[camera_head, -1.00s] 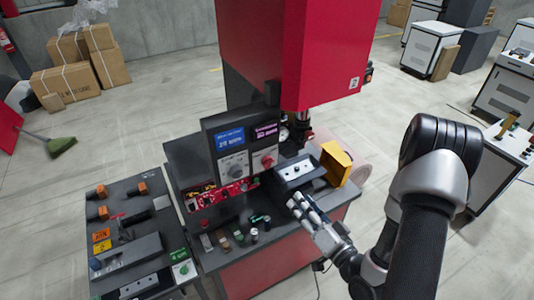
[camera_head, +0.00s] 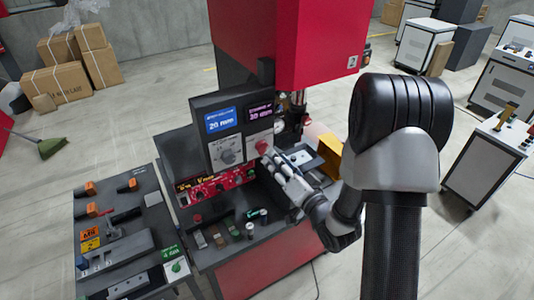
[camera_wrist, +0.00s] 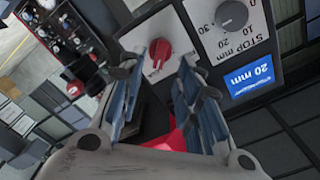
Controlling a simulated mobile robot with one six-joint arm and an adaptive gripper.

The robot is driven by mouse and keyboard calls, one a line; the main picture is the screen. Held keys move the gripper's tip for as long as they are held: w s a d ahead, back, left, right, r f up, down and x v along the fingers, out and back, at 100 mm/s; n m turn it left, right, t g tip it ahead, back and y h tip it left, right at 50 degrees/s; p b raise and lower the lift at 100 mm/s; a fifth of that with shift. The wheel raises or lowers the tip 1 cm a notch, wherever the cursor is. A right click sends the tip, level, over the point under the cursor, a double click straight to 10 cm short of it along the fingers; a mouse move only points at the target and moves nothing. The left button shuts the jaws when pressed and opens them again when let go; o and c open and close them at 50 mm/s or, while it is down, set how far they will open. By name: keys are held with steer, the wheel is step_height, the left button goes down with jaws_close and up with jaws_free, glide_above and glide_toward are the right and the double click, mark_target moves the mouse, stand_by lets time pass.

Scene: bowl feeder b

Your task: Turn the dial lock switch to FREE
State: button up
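The dial lock switch is a red knob (camera_head: 263,147) on a white plate at the right of the machine's control panel (camera_head: 233,142). In the wrist view the red knob (camera_wrist: 160,51) sits on its plate just beyond and between my fingers, and its lettering is partly covered. My gripper (camera_head: 268,160) is in front of and slightly below the knob in the head view. In the wrist view my gripper (camera_wrist: 172,70) has its two fingers apart with nothing between the tips. I cannot tell whether a finger touches the plate.
A grey stop dial (camera_wrist: 232,15) is beside the red knob, with a blue "20 mm" display (camera_wrist: 251,76) near it. A red panel with small controls (camera_head: 215,187) is below. A yellow box (camera_head: 330,155) stands right of my gripper. A side table (camera_head: 125,235) is at left.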

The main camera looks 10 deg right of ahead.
mark_target(266, 150)
steer(key=p+x, duration=0.1)
steer(key=x, duration=0.5)
steer(key=shift+c, duration=0.2)
steer(key=c, duration=0.6)
